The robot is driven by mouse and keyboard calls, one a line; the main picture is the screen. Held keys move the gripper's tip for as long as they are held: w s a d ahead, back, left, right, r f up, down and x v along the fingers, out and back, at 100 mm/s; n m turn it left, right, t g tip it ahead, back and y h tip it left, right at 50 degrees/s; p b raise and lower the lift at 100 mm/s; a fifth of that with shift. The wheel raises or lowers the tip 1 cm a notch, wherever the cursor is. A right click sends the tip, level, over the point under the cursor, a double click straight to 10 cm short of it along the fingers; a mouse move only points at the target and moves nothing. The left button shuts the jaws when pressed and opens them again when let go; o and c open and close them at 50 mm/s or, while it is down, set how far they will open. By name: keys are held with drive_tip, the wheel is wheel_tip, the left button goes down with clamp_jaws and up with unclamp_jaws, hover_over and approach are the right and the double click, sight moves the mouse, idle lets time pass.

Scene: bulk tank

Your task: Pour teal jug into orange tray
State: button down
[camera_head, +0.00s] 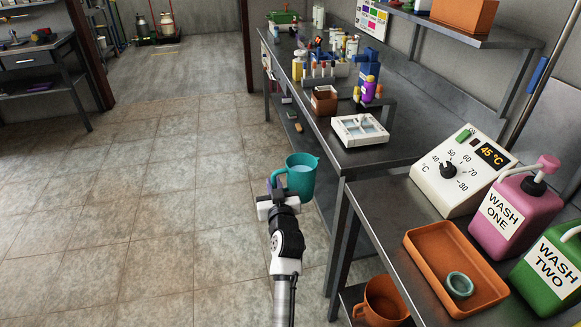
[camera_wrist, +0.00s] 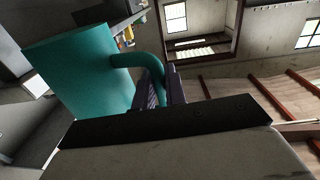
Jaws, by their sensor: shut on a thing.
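The teal jug (camera_head: 301,178) is held in the air over the floor, left of the bench. Pale liquid shows inside it, and it looks about upright in the head view. My gripper (camera_head: 277,196) is shut on the jug's handle; in the wrist view the jug (camera_wrist: 75,75) fills the left side and its handle passes between my fingers (camera_wrist: 162,92). The orange tray (camera_head: 436,249) lies on the near bench at the lower right, apart from the jug. A small teal ring-shaped dish (camera_head: 459,284) sits in the tray.
A temperature box (camera_head: 455,172) stands behind the tray. Pink (camera_head: 515,205) and green (camera_head: 552,262) wash jugs stand right of it. An orange pot (camera_head: 383,300) is below the near bench. The floor at left is clear.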

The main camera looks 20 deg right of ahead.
drive_tip(key=s+a+f, duration=0.4)
drive_tip(key=a+f, duration=0.1)
drive_tip(key=f, duration=0.3)
drive_tip(key=s+a+f+y, duration=0.1)
drive_tip(key=s+a+f, duration=0.3)
drive_tip(key=f, duration=0.4)
drive_tip(key=s+a+f+n, duration=0.1)
drive_tip(key=s+a+f, duration=0.3)
drive_tip(key=a+f, duration=0.2)
wheel_tip(320, 180, down, 3)
drive_tip(key=shift+s+a+r+y, duration=0.1)
drive_tip(key=shift+s+a+y, duration=0.2)
drive_tip(key=shift+y, duration=0.1)
